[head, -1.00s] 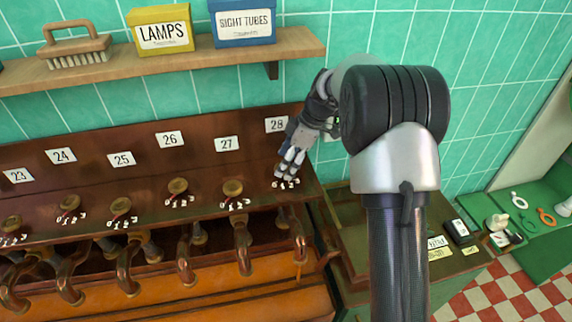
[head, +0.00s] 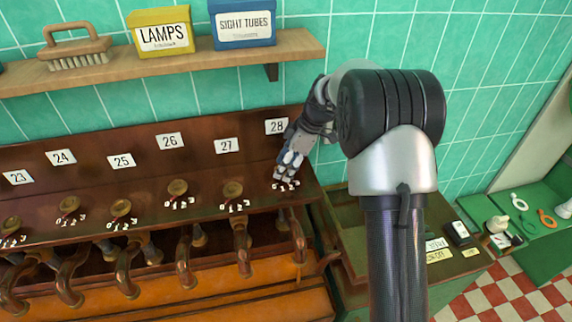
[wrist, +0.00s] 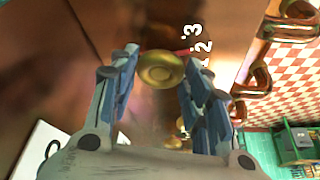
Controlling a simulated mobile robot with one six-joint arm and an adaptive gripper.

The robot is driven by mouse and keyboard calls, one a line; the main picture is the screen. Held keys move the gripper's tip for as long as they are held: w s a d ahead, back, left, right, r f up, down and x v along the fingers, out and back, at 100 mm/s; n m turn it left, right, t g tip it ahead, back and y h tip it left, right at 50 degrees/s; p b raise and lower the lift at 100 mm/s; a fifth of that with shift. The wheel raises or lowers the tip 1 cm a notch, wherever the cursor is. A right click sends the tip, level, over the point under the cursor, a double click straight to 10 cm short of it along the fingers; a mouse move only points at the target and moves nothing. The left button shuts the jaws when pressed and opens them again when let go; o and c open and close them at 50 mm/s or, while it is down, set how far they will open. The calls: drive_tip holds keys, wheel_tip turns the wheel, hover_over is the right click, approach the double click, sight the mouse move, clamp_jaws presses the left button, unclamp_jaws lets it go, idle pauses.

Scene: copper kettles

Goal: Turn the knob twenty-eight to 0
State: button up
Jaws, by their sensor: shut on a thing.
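Knob twenty-eight is a round brass knob (wrist: 162,70) between my gripper's fingers in the wrist view. A red mark shows beside it, near the white digits 2 and 3 (wrist: 197,40); the exact setting is hard to read. My gripper (head: 287,165) is shut on this knob in the head view, below the white 28 label (head: 277,126) at the right end of the brown panel. The gripper hides the knob there. Its fingers also show on both sides of the knob in the wrist view (wrist: 162,88).
Knob twenty-seven (head: 233,189) and knob twenty-six (head: 177,187) stand to the left, with more knobs beyond. Copper pipes (head: 243,245) hang below the panel. A wooden shelf (head: 110,72) with boxes is above. A green-and-wood bench (head: 355,215) lies to the right.

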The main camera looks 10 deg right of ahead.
drive_tip(key=shift+c, duration=0.6)
drive_tip(key=shift+s+f+m+t+b, duration=0.1)
drive_tip(key=shift+m+t+b, duration=0.2)
drive_tip(key=shift+m+b, duration=0.45)
drive_tip(key=m+t+h+b, duration=0.1)
drive_tip(key=m, duration=0.3)
drive_tip(key=shift+s+a+b, duration=0.1)
drive_tip(key=shift+a+b, duration=0.05)
drive_tip(key=shift+b, duration=0.15)
drive_tip(key=m+t+h, duration=0.1)
drive_tip(key=m, duration=0.2)
drive_tip(key=shift+s+a+m+p, duration=0.1)
drive_tip(key=shift+m+p, duration=0.25)
drive_tip(key=shift+p, duration=0.05)
drive_tip(key=shift+m+h+p, duration=0.6)
drive_tip(key=shift+m+p, duration=0.15)
drive_tip(key=shift+m, duration=0.45)
drive_tip(key=shift+m+t, duration=0.3)
